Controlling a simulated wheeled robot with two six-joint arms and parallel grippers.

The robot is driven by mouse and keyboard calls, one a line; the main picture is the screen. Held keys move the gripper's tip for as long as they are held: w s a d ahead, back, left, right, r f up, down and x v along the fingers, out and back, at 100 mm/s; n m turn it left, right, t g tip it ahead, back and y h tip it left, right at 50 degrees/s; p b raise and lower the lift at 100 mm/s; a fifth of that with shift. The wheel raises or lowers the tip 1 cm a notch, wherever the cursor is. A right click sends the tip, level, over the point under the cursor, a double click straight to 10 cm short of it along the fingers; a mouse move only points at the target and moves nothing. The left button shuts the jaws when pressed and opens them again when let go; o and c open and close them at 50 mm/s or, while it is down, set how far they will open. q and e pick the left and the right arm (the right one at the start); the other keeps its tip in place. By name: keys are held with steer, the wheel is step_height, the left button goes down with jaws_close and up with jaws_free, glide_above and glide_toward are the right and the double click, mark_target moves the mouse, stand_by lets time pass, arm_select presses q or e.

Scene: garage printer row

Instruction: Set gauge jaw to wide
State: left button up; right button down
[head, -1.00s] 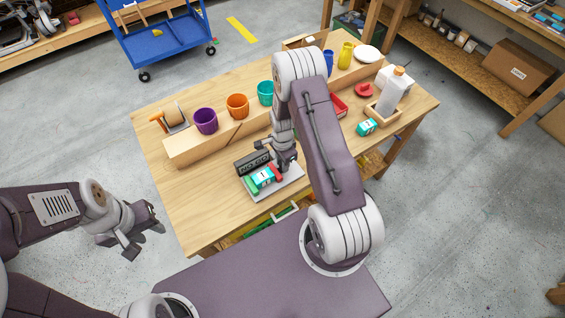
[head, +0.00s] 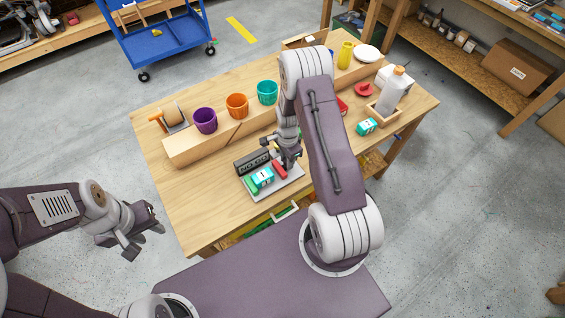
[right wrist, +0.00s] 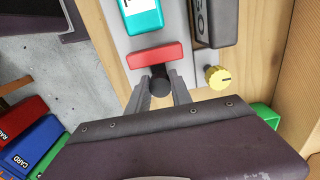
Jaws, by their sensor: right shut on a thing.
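The gauge is a pale plate (head: 289,187) near the table's front edge, with a green jaw (head: 250,185), a teal block (head: 263,177) marked 1 and a red jaw (head: 280,169). A dark NO-GO sign (head: 252,162) stands behind them. In the right wrist view the red jaw (right wrist: 155,55) stands apart from the teal block (right wrist: 142,15), with bare plate between. My right gripper (right wrist: 160,80) is shut on the black knob (right wrist: 159,87) of the red jaw. My left gripper (head: 145,240) is open and empty, off the table's left front.
A yellow knob (right wrist: 218,77) sits beside the gauge. Purple (head: 205,121), orange (head: 237,106) and teal cups (head: 267,92) stand behind on the wooden ledge. A second teal block (head: 366,126) and a white bottle (head: 391,92) are to the right. The table's left front is clear.

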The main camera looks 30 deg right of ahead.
steer(key=shift+w+d+r, duration=0.1)
steer(key=shift+w+d, duration=0.05)
steer(key=shift+d, duration=0.45)
steer(key=shift+w+d, duration=0.1)
steer(key=shift+d, duration=0.45)
steer(key=shift+r, duration=0.1)
steer(key=c, duration=1.3)
jaws_free()
steer(key=shift+o, duration=0.8)
steer(key=shift+s+d, duration=0.1)
steer(key=shift+d, duration=0.05)
steer(key=shift+r, duration=0.15)
step_height(320, 180, up, 9)
steer(key=b, duration=0.1)
steer(key=shift+f, duration=0.2)
